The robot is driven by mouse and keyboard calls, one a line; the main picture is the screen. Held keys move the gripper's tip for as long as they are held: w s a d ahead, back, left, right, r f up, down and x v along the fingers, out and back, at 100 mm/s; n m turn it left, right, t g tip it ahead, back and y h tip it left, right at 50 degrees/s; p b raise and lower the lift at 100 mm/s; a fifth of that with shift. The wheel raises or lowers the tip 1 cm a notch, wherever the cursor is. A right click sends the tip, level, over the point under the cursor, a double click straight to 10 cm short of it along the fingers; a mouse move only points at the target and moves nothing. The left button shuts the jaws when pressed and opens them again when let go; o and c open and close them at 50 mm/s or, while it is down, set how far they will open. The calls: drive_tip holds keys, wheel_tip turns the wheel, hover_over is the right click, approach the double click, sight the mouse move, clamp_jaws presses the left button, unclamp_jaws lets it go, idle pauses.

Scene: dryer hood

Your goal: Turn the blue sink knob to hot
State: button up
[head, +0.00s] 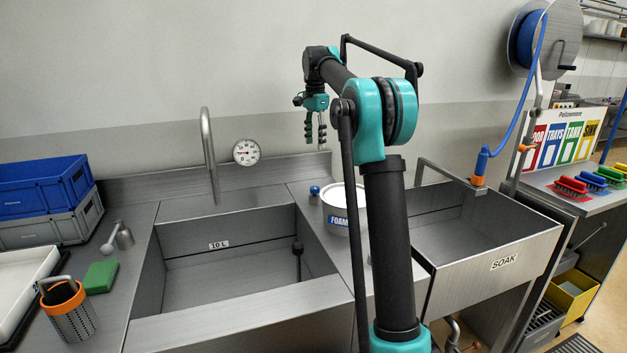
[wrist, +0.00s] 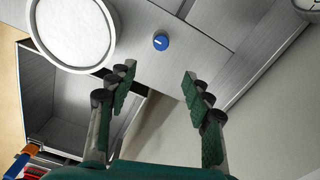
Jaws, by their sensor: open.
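The blue sink knob (head: 314,190) is a small round knob on the steel counter between the two basins, just left of the white tub. In the wrist view the knob (wrist: 161,42) shows from above with a pale mark on its face. It lies beyond the fingertips, roughly in line with the gap between them. My gripper (head: 316,140) is open and empty, pointing down above the back of the counter and higher than the knob. In the wrist view its green-padded fingers (wrist: 158,80) are spread wide and touch nothing.
A white FOAM tub (head: 337,222) stands close to the knob's right. A tall curved faucet (head: 208,150) and a round dial gauge (head: 246,152) are at the back. The left basin (head: 230,265) is open, and the SOAK basin (head: 480,245) lies right of my arm.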

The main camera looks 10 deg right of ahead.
approach(315, 187)
wheel_tip(315, 187, down, 9)
drive_tip(key=shift+a+r, duration=0.1)
drive_tip(key=shift+r, duration=0.1)
idle(0.4)
drive_tip(key=c, duration=1.2)
